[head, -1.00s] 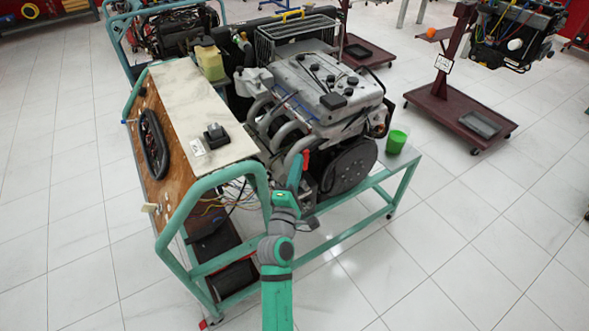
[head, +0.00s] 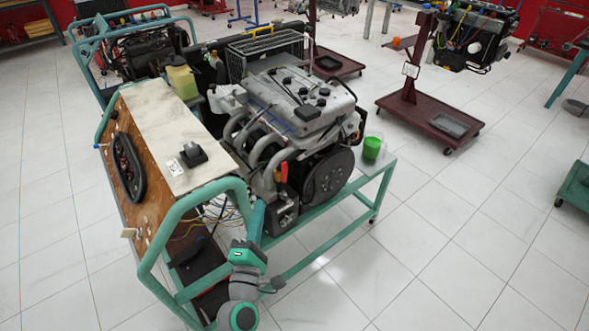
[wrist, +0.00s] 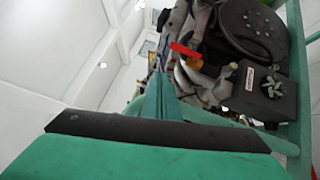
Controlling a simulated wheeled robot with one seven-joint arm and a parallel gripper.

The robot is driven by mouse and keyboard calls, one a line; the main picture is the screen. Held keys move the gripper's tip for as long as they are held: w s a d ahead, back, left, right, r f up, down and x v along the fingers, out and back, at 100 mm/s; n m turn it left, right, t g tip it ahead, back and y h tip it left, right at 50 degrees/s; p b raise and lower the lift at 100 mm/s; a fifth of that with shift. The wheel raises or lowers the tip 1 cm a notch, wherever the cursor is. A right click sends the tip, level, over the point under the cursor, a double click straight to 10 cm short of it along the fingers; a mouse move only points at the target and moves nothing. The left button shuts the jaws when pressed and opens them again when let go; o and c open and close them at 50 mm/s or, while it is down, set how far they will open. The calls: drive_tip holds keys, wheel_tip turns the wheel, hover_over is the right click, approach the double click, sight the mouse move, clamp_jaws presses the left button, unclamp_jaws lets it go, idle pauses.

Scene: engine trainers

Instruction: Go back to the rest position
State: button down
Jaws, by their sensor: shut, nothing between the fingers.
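My gripper (head: 257,218) is in front of the near end of the engine stand, its narrow teal fingers together and pointing up and away. It looks shut with nothing held. In the wrist view the fingers (wrist: 158,98) taper to a closed tip. The red lever (head: 284,172) on the engine stands beyond the fingertips, apart from them in the head view. The lever also shows in the wrist view (wrist: 184,49), right of the fingers. The exact gap between fingers and stand frame cannot be told.
The teal stand frame (head: 205,186) is close to my arm. The grey engine (head: 300,100) and a black box (head: 282,218) lie just beyond. A green cup (head: 372,147) stands on the stand's right corner. Tiled floor (head: 430,250) is clear on the right.

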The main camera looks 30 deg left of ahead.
drive_tip(key=shift+s+a, duration=0.15)
drive_tip(key=shift+s, duration=0.05)
drive_tip(key=s+d+f+m+g+h, duration=0.1)
drive_tip(key=s+d+f+m, duration=0.4)
drive_tip(key=d, duration=0.4)
drive_tip(key=s+d+f+m+g+h, duration=0.15)
drive_tip(key=s+d+f+m, duration=0.25)
drive_tip(key=d+f, duration=0.4)
drive_tip(key=s+d+r+m+h, duration=0.1)
drive_tip(key=s+d+m+h, duration=0.4)
drive_tip(key=s+d+m, duration=1)
drive_tip(key=shift+s+d+r+m+g, duration=0.2)
drive_tip(key=shift+s+d+m+g, duration=0.2)
drive_tip(key=shift+s, duration=0.35)
drive_tip(key=shift+a, duration=0.1)
